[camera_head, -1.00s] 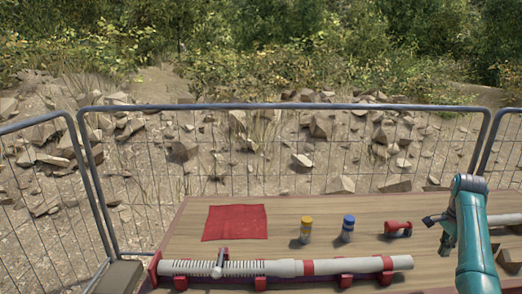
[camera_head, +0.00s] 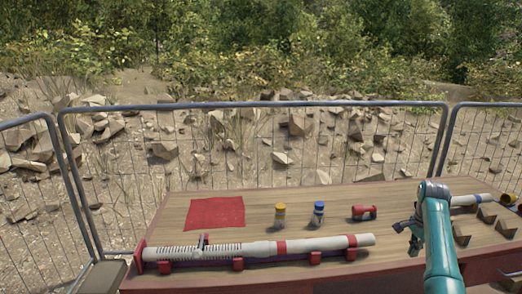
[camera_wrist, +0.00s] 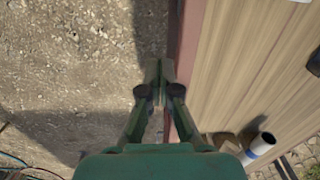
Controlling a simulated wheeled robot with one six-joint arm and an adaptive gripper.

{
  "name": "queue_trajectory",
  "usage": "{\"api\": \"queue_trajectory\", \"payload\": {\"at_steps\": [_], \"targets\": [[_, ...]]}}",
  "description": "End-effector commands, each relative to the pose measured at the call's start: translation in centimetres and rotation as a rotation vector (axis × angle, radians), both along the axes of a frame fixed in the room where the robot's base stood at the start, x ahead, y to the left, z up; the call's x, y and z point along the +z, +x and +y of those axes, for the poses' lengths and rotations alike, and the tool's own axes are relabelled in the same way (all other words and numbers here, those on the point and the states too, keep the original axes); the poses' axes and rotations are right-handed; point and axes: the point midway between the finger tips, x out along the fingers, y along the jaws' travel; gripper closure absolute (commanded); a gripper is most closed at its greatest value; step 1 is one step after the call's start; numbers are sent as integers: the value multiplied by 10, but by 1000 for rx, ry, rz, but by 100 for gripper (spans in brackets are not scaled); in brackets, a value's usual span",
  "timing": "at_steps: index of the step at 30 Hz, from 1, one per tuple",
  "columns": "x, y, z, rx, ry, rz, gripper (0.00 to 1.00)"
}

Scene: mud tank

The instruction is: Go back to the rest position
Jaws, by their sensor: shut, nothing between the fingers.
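My gripper (camera_head: 408,238) is at the right side of the table in the head view, at the end of my green arm. In the wrist view my gripper (camera_wrist: 160,72) points down with its fingers together and nothing between them. Below it there is bare ground and the table's red edge, and the wooden table top (camera_wrist: 245,60) lies to its right. The gripper touches no object that I can make out.
The table (camera_head: 400,192) carries a red cloth (camera_head: 216,213), a yellow-capped bottle (camera_head: 280,216), a blue-capped bottle (camera_head: 318,214), a red piece (camera_head: 364,212) and a long pale tube (camera_head: 310,244) on red supports. Wooden blocks (camera_head: 486,215) lie right of my arm. A mesh fence (camera_head: 250,104) stands behind.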

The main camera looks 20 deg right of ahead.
Motion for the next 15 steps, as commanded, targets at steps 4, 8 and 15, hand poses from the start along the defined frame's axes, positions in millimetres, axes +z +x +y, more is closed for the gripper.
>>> {"api": "queue_trajectory", "payload": {"at_steps": [4, 8, 15], "targets": [[-27, 4, 13, 36, -15, -16, 100], [-55, 7, 27, 77, -35, -37, 100], [-132, 10, 73, 197, -94, -99, 100]]}}
